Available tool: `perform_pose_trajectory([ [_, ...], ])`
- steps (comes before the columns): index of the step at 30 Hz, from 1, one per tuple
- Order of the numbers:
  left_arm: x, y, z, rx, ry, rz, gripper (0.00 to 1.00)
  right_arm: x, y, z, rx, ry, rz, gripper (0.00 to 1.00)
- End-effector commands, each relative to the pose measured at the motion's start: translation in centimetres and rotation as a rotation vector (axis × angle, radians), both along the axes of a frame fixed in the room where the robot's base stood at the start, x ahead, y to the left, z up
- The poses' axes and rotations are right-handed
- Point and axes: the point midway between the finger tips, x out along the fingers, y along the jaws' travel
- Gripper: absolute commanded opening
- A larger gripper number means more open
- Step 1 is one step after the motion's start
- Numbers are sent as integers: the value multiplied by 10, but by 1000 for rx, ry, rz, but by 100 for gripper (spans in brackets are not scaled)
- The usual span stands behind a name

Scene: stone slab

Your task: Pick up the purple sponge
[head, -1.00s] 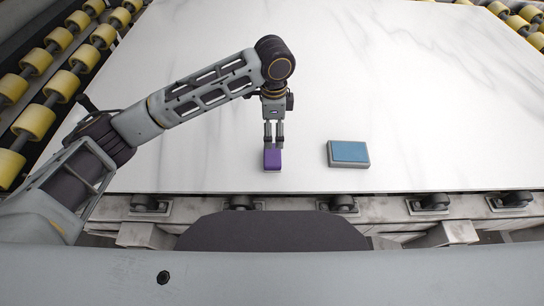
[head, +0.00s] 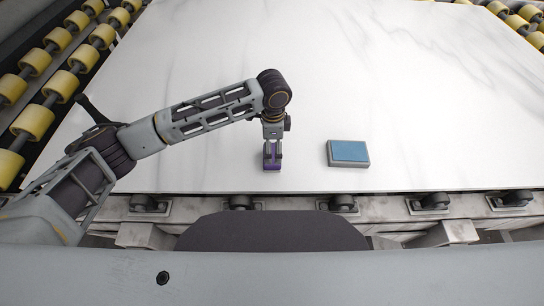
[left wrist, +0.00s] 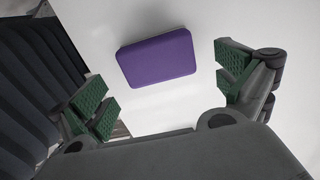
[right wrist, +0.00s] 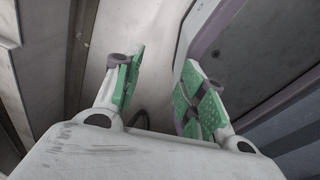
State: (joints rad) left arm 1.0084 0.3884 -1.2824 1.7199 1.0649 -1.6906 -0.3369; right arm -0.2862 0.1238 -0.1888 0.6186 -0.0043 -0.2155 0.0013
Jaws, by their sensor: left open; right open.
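The purple sponge (head: 271,168) lies on the white stone slab near its front edge, mostly hidden behind my left gripper in the head view. My left gripper (head: 272,157) is open and has come down over the sponge. In the left wrist view the whole sponge (left wrist: 157,57) shows, a purple block between and beyond the spread green-padded fingers (left wrist: 168,88), with white slab on both sides of it. I cannot tell whether a finger touches it. My right gripper (right wrist: 160,90) shows only in its own wrist view, open and empty, away from the sponge.
A blue and grey block (head: 348,153) lies on the slab (head: 420,110) to the right of the sponge. The slab is otherwise clear. Yellow rollers (head: 34,121) line its left side, and a metal frame with dark rollers (head: 430,201) runs along the front.

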Motion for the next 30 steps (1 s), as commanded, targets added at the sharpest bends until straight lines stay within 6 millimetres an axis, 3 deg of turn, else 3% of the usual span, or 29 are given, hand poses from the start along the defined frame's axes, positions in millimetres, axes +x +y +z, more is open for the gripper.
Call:
perform_pose_trajectory([
  [8, -1, 1, -5, 0, 1, 1, 100, -6, -4, 0, -4, 6, 1, 41],
  [21, -3, 3, -48, 1, 0, 0, 100, 11, -3, 1, -3, -12, 1, 41],
  [30, -3, 3, -52, 0, 0, 0, 100, 12, -1, 2, 0, -13, 1, 41],
])
